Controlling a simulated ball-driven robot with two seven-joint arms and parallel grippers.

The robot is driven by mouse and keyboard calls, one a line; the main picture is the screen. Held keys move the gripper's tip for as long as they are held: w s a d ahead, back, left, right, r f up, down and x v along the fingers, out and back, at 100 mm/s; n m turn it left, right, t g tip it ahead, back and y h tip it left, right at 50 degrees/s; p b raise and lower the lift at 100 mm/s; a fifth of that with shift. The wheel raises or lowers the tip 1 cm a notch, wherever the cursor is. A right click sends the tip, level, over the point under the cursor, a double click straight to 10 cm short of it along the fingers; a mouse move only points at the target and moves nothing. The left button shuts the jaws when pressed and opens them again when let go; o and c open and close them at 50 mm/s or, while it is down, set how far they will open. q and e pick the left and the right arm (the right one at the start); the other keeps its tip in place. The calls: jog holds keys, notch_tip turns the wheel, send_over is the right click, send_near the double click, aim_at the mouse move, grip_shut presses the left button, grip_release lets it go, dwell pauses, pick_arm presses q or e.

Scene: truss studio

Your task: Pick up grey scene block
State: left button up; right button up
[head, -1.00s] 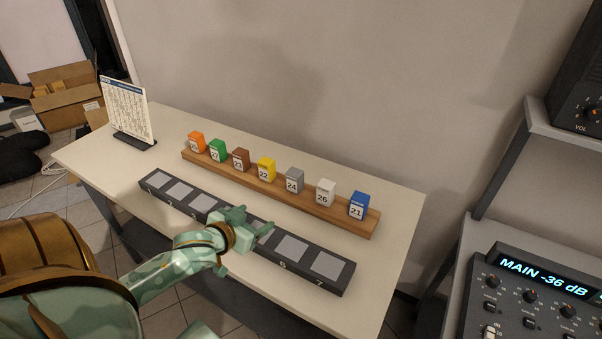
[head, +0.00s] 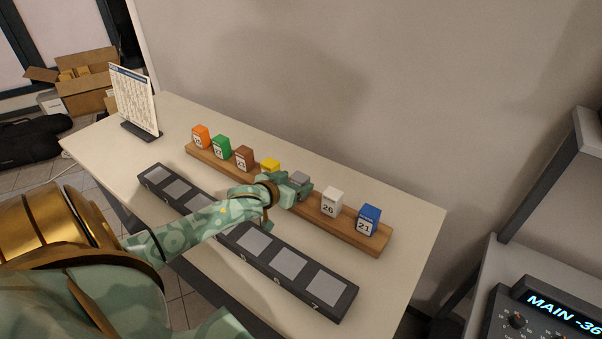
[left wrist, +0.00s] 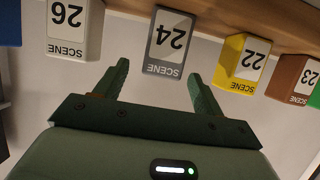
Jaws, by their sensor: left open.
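The grey scene block (head: 299,179), marked 24, stands on the wooden rail (head: 345,226) between the yellow block (head: 270,165) and the white block (head: 331,201). In the head view my left gripper (head: 296,190) is at its front and hides most of its face. In the left wrist view the grey block (left wrist: 170,42) appears upside down, ahead of my open left gripper (left wrist: 157,82) and roughly between the lines of its two fingers. The fingers are empty, and a gap shows between their tips and the block. My right gripper is not in view.
Orange (head: 201,137), green (head: 221,147), brown (head: 244,158) and blue (head: 369,220) blocks share the rail. A dark strip with numbered slots (head: 331,291) lies in front on the table. A printed sheet (head: 134,100) stands at the left. A mixing console (head: 545,310) is at right.

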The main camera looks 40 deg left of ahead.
aim_at(303, 177)
pick_arm(q)
jog(key=shift+w+a+f, duration=0.1)
jog(key=shift+w, duration=0.15)
jog(key=b+x, duration=0.2)
jog(key=x, duration=0.3)
jog(key=shift+s, duration=0.1)
jog(key=shift+s, duration=0.1)
jog(key=c, duration=1.1)
